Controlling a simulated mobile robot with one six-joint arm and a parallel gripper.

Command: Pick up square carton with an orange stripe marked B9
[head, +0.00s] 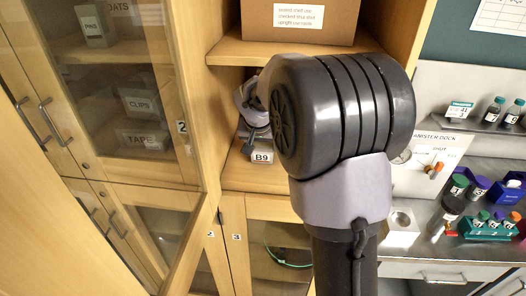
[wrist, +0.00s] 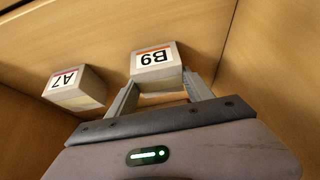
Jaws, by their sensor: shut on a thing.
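The square carton marked B9 (wrist: 154,58) is a pale box with an orange stripe above its label. It shows upside down in the wrist view, between the fingers of my gripper (wrist: 160,88). My gripper is shut on it. In the head view the B9 carton (head: 263,157) shows low in an open wooden cubby, below my gripper (head: 256,137). My arm hides much of the cubby there. I cannot tell whether the carton touches the shelf.
A similar carton marked A7 (wrist: 76,88) stands close beside B9 in the wrist view. Wooden cubby walls are close around. A large cardboard box (head: 298,22) sits on the shelf above. A glass door (head: 128,90) is at left, and a counter with bottles (head: 452,205) at right.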

